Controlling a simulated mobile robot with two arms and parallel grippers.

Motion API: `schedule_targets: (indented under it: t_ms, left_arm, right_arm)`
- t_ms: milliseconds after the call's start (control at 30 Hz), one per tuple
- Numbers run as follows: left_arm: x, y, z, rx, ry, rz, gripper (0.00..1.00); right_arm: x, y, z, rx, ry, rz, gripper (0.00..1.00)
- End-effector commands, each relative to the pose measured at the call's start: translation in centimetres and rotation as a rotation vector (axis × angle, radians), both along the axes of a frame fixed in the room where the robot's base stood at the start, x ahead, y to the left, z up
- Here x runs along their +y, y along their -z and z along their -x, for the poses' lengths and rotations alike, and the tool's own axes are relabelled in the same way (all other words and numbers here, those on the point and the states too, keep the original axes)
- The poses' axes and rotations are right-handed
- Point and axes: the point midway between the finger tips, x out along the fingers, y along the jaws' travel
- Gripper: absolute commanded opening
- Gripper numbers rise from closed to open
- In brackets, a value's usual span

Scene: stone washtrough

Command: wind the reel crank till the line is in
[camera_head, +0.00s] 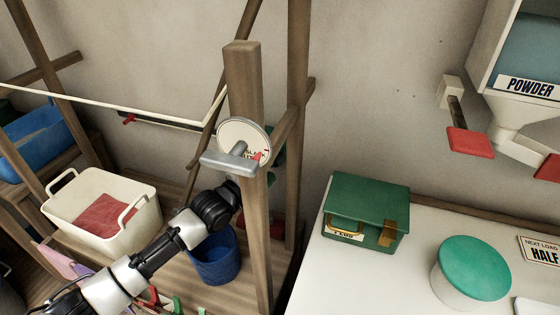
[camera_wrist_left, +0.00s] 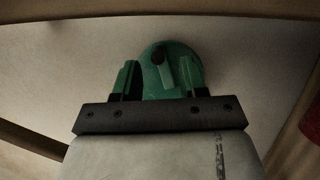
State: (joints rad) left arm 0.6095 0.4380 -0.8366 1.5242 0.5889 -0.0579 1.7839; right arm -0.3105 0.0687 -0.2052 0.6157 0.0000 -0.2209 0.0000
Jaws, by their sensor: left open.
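The line dial (camera_head: 242,138), a white disc with a red mark, sits on the wooden post (camera_head: 244,80). A grey T-shaped metal piece (camera_head: 229,162) is in front of it. A green part, probably the reel (camera_head: 278,145), shows at the post's right edge, mostly hidden. In the left wrist view the green round reel (camera_wrist_left: 180,60) has a dark knob (camera_wrist_left: 158,57). My left gripper (camera_wrist_left: 159,80) is open, its green fingers on either side of the knob in the picture; contact cannot be told. In the head view its dark wrist reaches the post and the fingers are hidden.
A pale line (camera_head: 110,108) runs across the left. Below are a cream tub (camera_head: 95,235) with red cloth and a blue bucket (camera_head: 213,255). On the white counter (camera_head: 345,275) stand a green box (camera_head: 368,205) and a green-lidded tub (camera_head: 473,268). Posts crowd the arm.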

Motion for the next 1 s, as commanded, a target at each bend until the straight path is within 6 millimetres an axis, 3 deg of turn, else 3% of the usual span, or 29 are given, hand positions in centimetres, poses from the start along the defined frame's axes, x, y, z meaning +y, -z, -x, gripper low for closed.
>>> schedule_targets:
  t_ms: [100,200,400,700,767,1000]
  left_arm:
    - [-1.5,-0.1,-1.8,-0.001,0.0,0.0,0.42]
    - [-2.4,-0.1,-2.9,-0.001,-0.001,-0.001,0.42]
    - [-3.4,-0.1,-4.1,-0.001,0.0,-0.001,0.42]
    - [-3.5,-0.1,-4.2,0.0,0.0,-0.001,0.42]
    - [-3.5,-0.1,-4.2,0.0,0.0,-0.001,0.36]
    - [-3.5,-0.1,-4.2,-0.001,0.0,-0.001,0.0]
  right_arm:
    - [-1.5,-0.1,-1.9,-0.028,0.0,0.019,0.4]
    - [-2.0,-0.1,-2.3,-0.034,0.001,0.024,0.4]
    - [-1.7,0.0,-1.6,-0.024,0.002,0.02,0.4]
    - [-0.2,0.1,-0.6,-0.01,0.003,0.003,0.4]
    - [-0.1,0.1,-0.6,-0.009,0.002,0.001,0.4]
    - [-0.4,0.1,-0.8,-0.012,0.001,0.005,0.4]
